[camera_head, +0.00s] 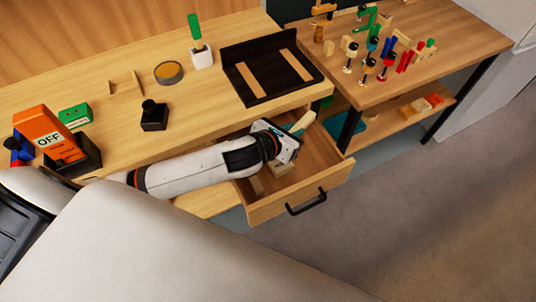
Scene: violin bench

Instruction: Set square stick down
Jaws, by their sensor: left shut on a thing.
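My left gripper (292,138) reaches over the open drawer (325,180) and is shut on a short pale stick (303,122), which I take to be the square stick. The stick juts out beyond the jaws, tilted up to the right, near the drawer's back right side. The jaws hide its lower end, and I cannot tell whether it touches the drawer. Small wooden pieces (281,168) lie in the drawer below the gripper. My right gripper is not in view.
On the bench (215,100) are a black tray with two wooden strips (270,75), a green-handled tool in a white holder (202,58), a round tin (169,73), a black block (154,115) and an orange OFF box (48,138). A second table (405,75) holds colourful clamps.

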